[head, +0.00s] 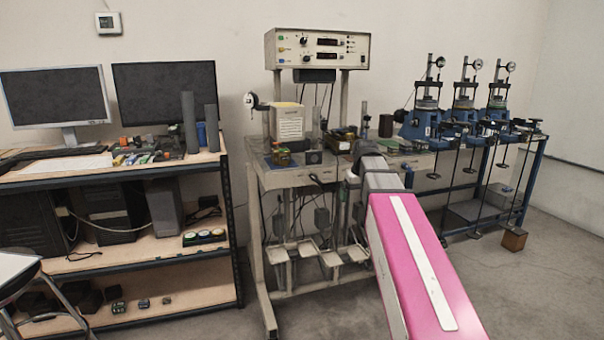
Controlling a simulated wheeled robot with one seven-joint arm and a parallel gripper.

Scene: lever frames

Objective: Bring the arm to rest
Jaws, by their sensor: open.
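My arm shows as a pink link with a white stripe, rising from the bottom edge right of centre. It narrows to a grey joint in front of the middle bench. My gripper and its fingers cannot be made out; the far end of the arm is hidden behind its own links. The lever frames, blue with round dials on top, stand in a row on a bench at the right: a left one (423,118), a middle one (463,112) and a right one (496,107). My arm appears apart from them, to their left.
A grey bench (268,181) with a control box (318,50) stands behind my arm. A wooden shelf unit (190,163) with monitors (56,97) is at the left. A stool (18,268) is at the lower left. Bare floor (540,285) shows at the lower right.

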